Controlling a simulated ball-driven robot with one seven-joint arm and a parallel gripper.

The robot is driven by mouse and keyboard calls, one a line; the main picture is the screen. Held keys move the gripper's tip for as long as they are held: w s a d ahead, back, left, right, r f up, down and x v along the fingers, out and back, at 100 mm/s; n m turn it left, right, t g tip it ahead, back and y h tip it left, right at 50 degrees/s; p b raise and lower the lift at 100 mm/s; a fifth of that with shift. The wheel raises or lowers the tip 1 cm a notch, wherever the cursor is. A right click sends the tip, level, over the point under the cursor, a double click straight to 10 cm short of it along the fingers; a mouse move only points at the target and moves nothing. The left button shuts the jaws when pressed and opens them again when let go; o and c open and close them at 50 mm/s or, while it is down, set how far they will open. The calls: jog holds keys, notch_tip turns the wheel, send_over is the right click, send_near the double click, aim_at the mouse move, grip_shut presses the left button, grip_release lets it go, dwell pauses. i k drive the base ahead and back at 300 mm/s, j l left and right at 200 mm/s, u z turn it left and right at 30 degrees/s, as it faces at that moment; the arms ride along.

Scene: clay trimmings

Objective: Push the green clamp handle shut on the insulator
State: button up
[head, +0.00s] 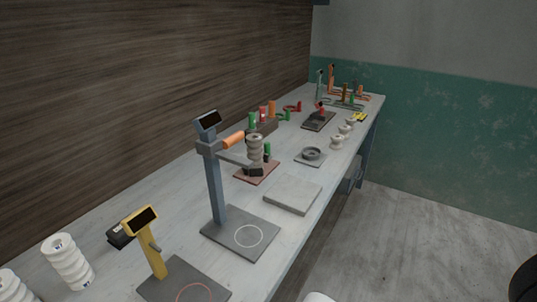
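A ribbed grey-brown insulator (255,146) stands upright over a reddish-brown base plate (244,176) on the bench, in the middle of the head view. A dark block (255,171) sits at the front of the plate. My gripper is not in view.
A flat grey slab (293,194) and a grey ring fixture (312,154) lie to the right. White ribbed insulators (67,262) stand near left. Floor (420,240) right of the bench is open.

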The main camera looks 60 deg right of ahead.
aim_at(267, 153)
jog(key=k+l, duration=0.1)
jog(key=l, duration=0.35)
jog(key=k+l, duration=0.1)
jog(key=l, duration=0.4)
jog(key=k+l, duration=0.1)
jog(key=l, duration=0.8)
jog(key=k+z, duration=0.05)
